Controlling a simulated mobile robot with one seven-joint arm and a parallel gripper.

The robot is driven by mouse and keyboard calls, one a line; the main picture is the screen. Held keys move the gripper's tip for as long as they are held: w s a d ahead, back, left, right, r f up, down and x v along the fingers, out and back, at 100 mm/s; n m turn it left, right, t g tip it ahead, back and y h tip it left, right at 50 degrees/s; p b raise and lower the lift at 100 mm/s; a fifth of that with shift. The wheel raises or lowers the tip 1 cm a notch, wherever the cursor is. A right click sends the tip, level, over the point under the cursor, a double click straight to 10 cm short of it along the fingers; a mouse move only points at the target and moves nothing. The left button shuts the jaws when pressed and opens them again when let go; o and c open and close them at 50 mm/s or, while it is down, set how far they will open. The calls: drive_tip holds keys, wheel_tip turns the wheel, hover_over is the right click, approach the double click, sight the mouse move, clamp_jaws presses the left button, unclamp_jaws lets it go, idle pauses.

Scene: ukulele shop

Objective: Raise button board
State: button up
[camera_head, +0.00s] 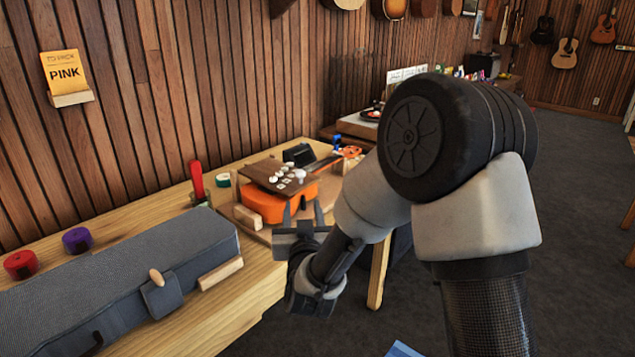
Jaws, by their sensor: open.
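The button board (262,172) is a thin dark brown panel with several white buttons on its right part. It lies, slightly tilted in the picture, on top of an orange rounded body (262,207) on the wooden workbench (262,274). My gripper (303,208) is at the near right side of the orange body, just below the board's near right edge in the picture. Its two fingers point up and away, apart, with nothing seen between them. I cannot tell whether a finger touches the board or the orange body.
A long grey case (110,275) fills the bench's near left. Red (20,265) and purple (76,240) round items lie behind it. A red upright handle (197,180) and green tape roll (223,180) stand left of the board. A black box (299,154) sits behind. Dark floor is open at right.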

sight(301, 176)
drive_tip(key=w, duration=0.5)
drive_tip(key=w+a+b, duration=0.1)
drive_tip(key=w, duration=0.5)
drive_tip(key=w+a, duration=0.1)
drive_tip(key=w, duration=0.5)
drive_tip(key=shift+w+b, duration=0.1)
drive_tip(key=shift+b, duration=0.2)
clamp_jaws()
